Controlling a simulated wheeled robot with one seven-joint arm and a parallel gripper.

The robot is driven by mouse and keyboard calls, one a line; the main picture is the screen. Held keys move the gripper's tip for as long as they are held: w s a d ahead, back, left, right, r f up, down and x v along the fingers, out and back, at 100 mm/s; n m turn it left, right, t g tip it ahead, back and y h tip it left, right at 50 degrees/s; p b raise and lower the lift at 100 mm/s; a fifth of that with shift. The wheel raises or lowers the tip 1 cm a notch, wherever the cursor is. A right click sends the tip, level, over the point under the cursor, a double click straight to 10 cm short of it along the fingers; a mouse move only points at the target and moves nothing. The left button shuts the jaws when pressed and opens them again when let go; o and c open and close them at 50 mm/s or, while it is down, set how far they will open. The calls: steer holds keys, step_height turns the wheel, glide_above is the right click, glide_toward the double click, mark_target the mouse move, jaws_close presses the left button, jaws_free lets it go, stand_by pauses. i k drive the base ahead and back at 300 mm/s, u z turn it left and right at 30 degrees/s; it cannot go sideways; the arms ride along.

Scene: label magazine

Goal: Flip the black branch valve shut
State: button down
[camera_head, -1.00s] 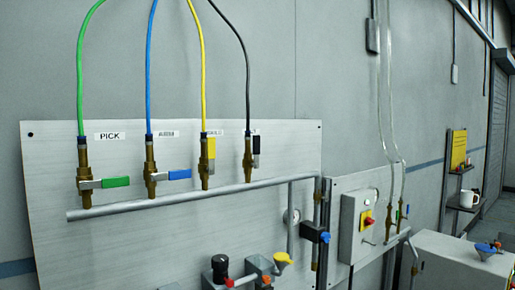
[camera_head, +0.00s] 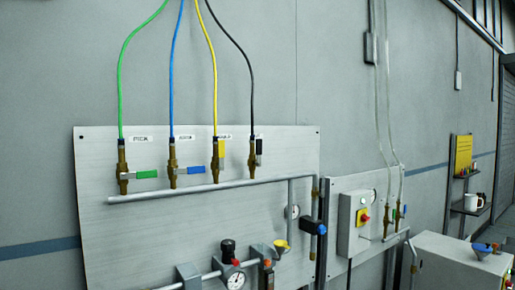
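The black branch valve (camera_head: 252,161) is the rightmost of the row on the grey panel, fed by the black hose (camera_head: 244,55). Its black handle (camera_head: 259,152) stands upright, in line with the hose. The yellow valve's handle (camera_head: 222,150) also stands upright. The green handle (camera_head: 147,174) and the blue handle (camera_head: 196,170) lie level, across their hoses. My gripper is not in view.
A grey manifold pipe (camera_head: 205,190) runs under the valves. Lower on the panel (camera_head: 100,215) are a gauge (camera_head: 236,281), a black knob (camera_head: 228,247) and a yellow knob (camera_head: 281,245). A switch box (camera_head: 350,222) and a cabinet (camera_head: 455,265) stand to the right.

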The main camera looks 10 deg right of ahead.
mark_target(259, 141)
steer(key=z, duration=0.6)
steer(key=i, duration=0.7)
steer(key=u, duration=2.8)
